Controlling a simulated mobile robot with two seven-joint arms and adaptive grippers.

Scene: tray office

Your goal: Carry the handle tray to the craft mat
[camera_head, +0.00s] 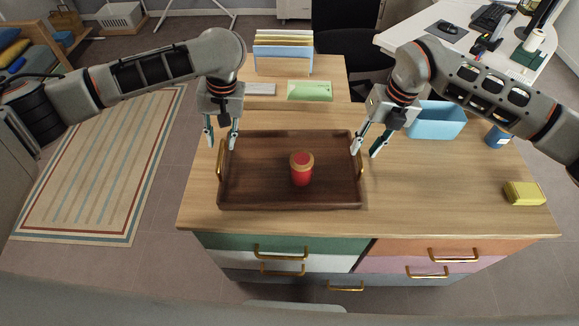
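The handle tray (250,198) is dark brown wood with a brass handle at each short end. It lies flat on the wooden desk, near its front edge. A red cup with a tan lid (302,172) stands upright on it, right of its middle. My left gripper (221,143) is open, pointing down above the tray's left handle (221,158). My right gripper (366,150) is open near the right handle (359,157). Both grippers look empty. The green mat-like piece (310,91) at the back of the desk may be the craft mat; I cannot tell.
A blue bin (436,121) stands right of my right gripper, with a blue cup (497,137) beyond it. A yellow block (524,193) lies at the right front. A file rack (283,55) stands at the back. The desk right of the tray (440,190) is clear.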

